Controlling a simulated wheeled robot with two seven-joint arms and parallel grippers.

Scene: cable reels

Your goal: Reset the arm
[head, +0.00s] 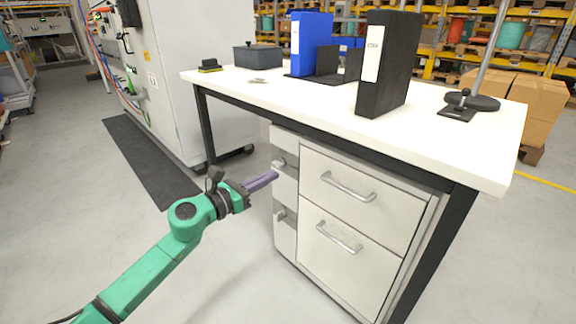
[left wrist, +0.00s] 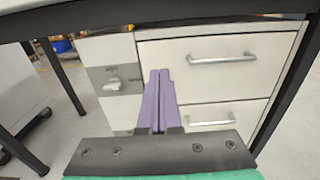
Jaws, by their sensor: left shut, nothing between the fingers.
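My left arm is green and comes in from the lower left in the head view. My left gripper (head: 262,181) has purple fingers that lie together with nothing between them. It points at the left part of the white drawer cabinet (head: 287,239) under the desk. In the left wrist view the shut fingers (left wrist: 158,100) point toward the cabinet front (left wrist: 190,73), between a grey recessed panel with a knob and the two drawers. I cannot tell whether the fingertips touch the cabinet. My right gripper is in neither view.
The white desk (head: 440,147) with dark legs stands over the cabinet. On it are a blue binder (head: 311,45), a black binder (head: 388,65), a dark box (head: 258,57) and a round lamp base (head: 472,102). Open floor lies left, beside a dark mat (head: 150,160).

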